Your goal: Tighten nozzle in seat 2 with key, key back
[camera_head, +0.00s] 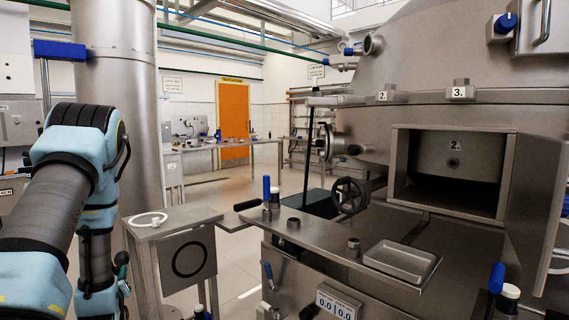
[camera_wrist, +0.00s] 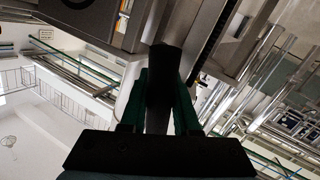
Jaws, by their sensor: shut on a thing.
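My gripper (camera_wrist: 160,85) shows in the wrist view, its two green fingers shut on a dark, bar-like thing (camera_wrist: 165,75), probably the key. Its far end is hard to tell from the grey metal behind it. In the head view my arm is at the far left, well away from the machine; the gripper is not clear there. Seat 2 (camera_head: 453,162) is a small round fitting under a "2." label on the back wall of the open steel housing (camera_head: 402,165). Whether a nozzle sits in it is too small to tell.
A shallow steel tray (camera_head: 400,262) and short round fittings (camera_head: 293,223) are on the steel ledge before the housing. A handwheel (camera_head: 349,195) and a blue-handled tool (camera_head: 267,190) stand nearby. The open door (camera_head: 533,210) bounds the right. A white ring (camera_head: 148,219) lies on a side stand.

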